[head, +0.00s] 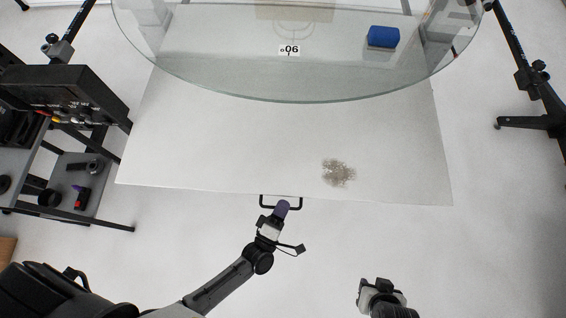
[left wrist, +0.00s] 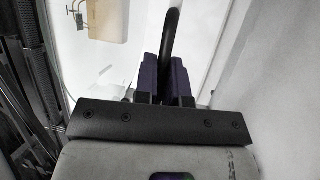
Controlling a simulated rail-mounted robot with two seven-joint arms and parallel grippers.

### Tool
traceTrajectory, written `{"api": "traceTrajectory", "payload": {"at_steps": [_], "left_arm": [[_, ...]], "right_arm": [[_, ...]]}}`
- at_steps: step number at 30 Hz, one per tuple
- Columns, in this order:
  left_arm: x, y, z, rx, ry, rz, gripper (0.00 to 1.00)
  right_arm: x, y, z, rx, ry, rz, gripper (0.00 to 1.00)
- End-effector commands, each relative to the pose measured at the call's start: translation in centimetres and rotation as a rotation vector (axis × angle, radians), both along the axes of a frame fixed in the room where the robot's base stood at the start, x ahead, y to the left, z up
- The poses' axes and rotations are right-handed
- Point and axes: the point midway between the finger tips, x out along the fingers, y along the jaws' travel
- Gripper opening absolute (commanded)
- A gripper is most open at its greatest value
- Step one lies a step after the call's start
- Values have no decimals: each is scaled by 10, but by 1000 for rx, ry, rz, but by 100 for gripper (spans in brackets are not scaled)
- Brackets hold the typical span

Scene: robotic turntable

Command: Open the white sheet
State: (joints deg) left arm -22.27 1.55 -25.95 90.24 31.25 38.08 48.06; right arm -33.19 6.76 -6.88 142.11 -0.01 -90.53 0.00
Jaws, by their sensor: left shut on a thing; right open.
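The white sheet (head: 230,150) is a wide flat panel under the glass disc, with a brownish speckled patch (head: 338,172) near its front edge. A black bar handle (head: 263,201) sits at the middle of that front edge. My left gripper (head: 281,208) is at the handle, its purple fingers shut on it. In the left wrist view the curved black handle (left wrist: 171,35) passes between the purple fingers (left wrist: 165,78) of my left gripper. My right gripper (head: 381,286) is open and empty, low in the head view, apart from the sheet.
A round glass disc (head: 220,75) overhangs the sheet's back part, bearing a blue block (head: 382,37) and a number card (head: 289,50). A dark shelf cart (head: 75,185) stands at left. A black stand (head: 530,75) is at right. The pale floor in front is clear.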

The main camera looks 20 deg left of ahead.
Motion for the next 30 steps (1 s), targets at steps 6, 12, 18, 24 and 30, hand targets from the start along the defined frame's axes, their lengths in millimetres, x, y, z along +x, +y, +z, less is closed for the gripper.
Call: {"api": "traceTrajectory", "payload": {"at_steps": [6,12,18,24,30], "left_arm": [[0,-1,2,0,-5,1,0],[0,0,1,0,-4,0,22],[0,0,1,0,-2,0,35],[-1,0,0,0,0,0,35],[-23,2,-4,1,2,-1,35]], "right_arm": [[0,-1,0,-4,0,2,43],[0,-2,0,-6,1,3,43],[0,-1,0,-6,1,3,43],[0,-1,0,-4,1,3,43],[-1,0,3,-2,2,2,43]]}}
